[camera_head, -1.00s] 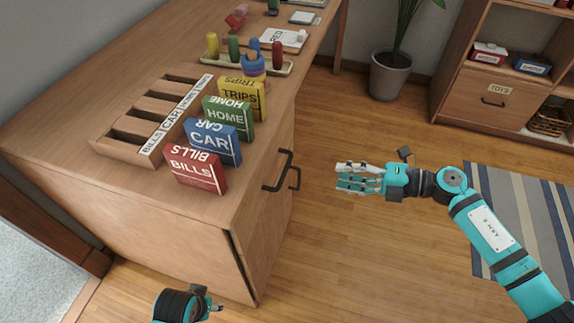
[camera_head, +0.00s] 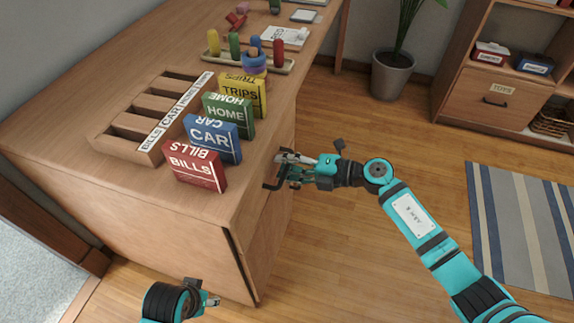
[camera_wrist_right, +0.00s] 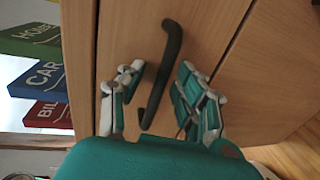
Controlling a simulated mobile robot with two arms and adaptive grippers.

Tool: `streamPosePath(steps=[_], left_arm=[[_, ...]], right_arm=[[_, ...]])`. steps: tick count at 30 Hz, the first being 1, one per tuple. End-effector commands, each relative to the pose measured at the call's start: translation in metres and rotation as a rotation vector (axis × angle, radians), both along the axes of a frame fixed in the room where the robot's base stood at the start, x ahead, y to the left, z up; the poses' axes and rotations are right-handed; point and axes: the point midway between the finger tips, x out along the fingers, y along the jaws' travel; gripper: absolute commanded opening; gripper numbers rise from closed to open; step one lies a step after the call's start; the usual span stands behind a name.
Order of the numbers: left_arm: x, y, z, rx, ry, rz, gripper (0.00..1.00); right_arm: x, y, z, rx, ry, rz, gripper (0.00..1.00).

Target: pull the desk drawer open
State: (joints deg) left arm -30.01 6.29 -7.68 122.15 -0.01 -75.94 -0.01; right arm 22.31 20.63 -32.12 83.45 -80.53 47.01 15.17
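The desk (camera_head: 130,212) has a dark drawer handle (camera_head: 270,186) on its right-hand face. In the right wrist view the black handle (camera_wrist_right: 172,50) stands out from the wooden drawer front (camera_wrist_right: 220,30). My right gripper (camera_head: 285,170) is at the handle; in the wrist view its fingers (camera_wrist_right: 155,105) are apart, one on each side of the handle. The drawer front looks flush with the desk. My left gripper (camera_head: 208,301) is at the bottom edge, mostly cut off, and its fingers are too small to read.
Red, blue, green and yellow labelled boxes (camera_head: 212,140) stand along the desk edge, beside a wooden slotted tray (camera_head: 108,142). A plant pot (camera_head: 391,74) and a toy shelf (camera_head: 490,100) stand at the back right.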

Motion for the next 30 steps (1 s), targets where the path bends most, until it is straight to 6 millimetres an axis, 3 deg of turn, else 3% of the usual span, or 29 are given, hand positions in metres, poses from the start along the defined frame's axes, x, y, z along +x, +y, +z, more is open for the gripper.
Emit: streamPosePath(steps=[5,12,30], left_arm=[[-0.0011,0.0007,-0.0005,0.001,0.002,0.0,0.4],[-0.0024,0.0012,-0.0029,0.002,0.006,-0.001,0.4],[-0.003,0.0002,-0.0039,0.002,0.008,-0.003,0.4]], right_arm=[[0.0,-0.0002,0.0001,0.0,0.0,0.0,0.32],[-0.0001,-0.0005,0.0002,0.0,0.0,0.0,0.0],[-0.0007,-0.0027,0.0003,0.0,0.0,0.0,0.0]])
